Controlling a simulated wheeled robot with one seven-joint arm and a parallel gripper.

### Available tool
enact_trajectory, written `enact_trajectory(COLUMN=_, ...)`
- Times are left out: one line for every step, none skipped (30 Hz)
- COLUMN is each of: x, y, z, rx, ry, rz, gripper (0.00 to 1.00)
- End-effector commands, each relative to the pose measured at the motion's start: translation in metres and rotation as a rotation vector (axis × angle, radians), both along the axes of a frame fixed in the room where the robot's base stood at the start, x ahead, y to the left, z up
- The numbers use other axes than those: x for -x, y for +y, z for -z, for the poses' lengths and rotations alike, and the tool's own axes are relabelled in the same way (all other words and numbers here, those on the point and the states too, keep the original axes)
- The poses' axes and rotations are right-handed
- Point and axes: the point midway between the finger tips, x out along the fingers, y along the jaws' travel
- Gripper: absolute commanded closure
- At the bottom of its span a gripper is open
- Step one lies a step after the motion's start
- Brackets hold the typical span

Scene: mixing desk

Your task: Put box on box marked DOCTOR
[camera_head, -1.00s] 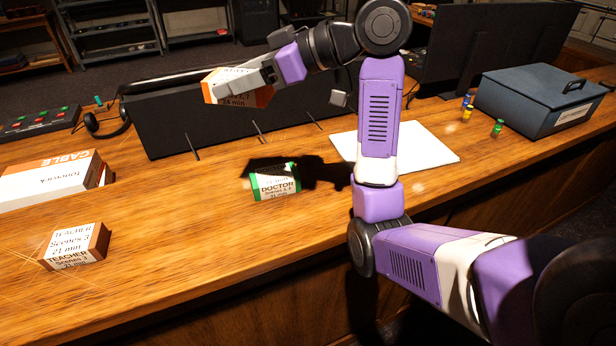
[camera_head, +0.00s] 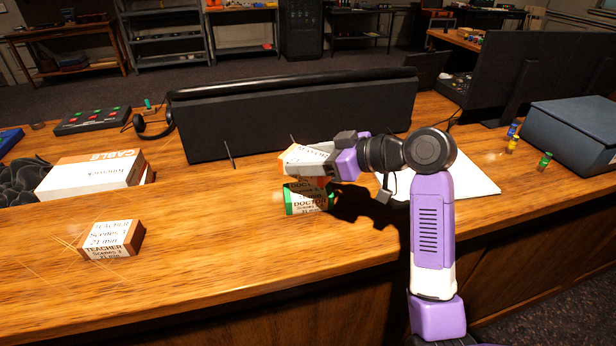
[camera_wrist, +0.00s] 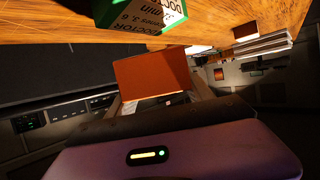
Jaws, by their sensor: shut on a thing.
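My gripper (camera_head: 309,164) is shut on an orange box with a white label (camera_head: 305,153), which also shows as a plain orange face between the fingers in the wrist view (camera_wrist: 152,77). The green box marked DOCTOR (camera_head: 309,202) stands on the wooden desk just below the held box in the head view. In the wrist view the green box (camera_wrist: 140,18) is at the top edge, partly cut off, and apart from the held box. The fingers hide part of the held box. A brown-sided box marked TEACHER (camera_head: 112,239) stands on the desk at left.
A long black panel (camera_head: 290,118) stands close behind the two boxes. A large CABLE box (camera_head: 92,172) lies at left. White paper (camera_head: 470,178), small coloured cylinders and a blue-grey case (camera_head: 578,137) are at right. The desk front between the TEACHER and DOCTOR boxes is clear.

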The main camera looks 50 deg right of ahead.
Motion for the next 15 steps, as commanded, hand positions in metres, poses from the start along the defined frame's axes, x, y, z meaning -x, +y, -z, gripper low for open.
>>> enact_trajectory(x=0.000, y=0.000, z=0.003, rx=0.000, ry=-0.001, rz=0.000, gripper=0.86)
enact_trajectory(x=0.000, y=0.000, z=0.004, rx=0.001, ry=-0.002, rz=0.000, gripper=0.86)
enact_trajectory(x=0.000, y=0.000, z=0.006, rx=0.001, ry=-0.002, rz=0.000, gripper=0.86)
enact_trajectory(x=0.000, y=0.000, z=0.008, rx=0.001, ry=-0.002, rz=0.000, gripper=0.86)
enact_trajectory(x=0.000, y=0.000, z=0.010, rx=0.000, ry=-0.001, rz=0.000, gripper=0.86)
enact_trajectory(x=0.000, y=0.000, z=0.014, rx=-0.001, ry=0.000, rz=-0.001, gripper=0.86)
enact_trajectory(x=0.000, y=0.000, z=0.017, rx=-0.002, ry=0.000, rz=0.000, gripper=0.86)
enact_trajectory(x=0.000, y=0.000, z=0.021, rx=-0.001, ry=0.000, rz=0.000, gripper=0.86)
enact_trajectory(x=0.000, y=0.000, z=0.027, rx=-0.003, ry=0.001, rz=0.000, gripper=0.86)
enact_trajectory(x=0.000, y=0.000, z=0.032, rx=-0.004, ry=0.002, rz=0.000, gripper=0.86)
enact_trajectory(x=0.000, y=0.000, z=0.037, rx=-0.002, ry=0.001, rz=-0.001, gripper=0.86)
enact_trajectory(x=0.000, y=0.000, z=0.042, rx=-0.003, ry=0.001, rz=0.000, gripper=0.86)
enact_trajectory(x=0.000, y=0.001, z=0.045, rx=-0.002, ry=0.000, rz=0.000, gripper=0.86)
enact_trajectory(x=0.000, y=0.001, z=0.047, rx=0.000, ry=0.000, rz=-0.001, gripper=0.86)
enact_trajectory(x=0.000, y=0.000, z=0.048, rx=0.001, ry=-0.001, rz=0.000, gripper=0.86)
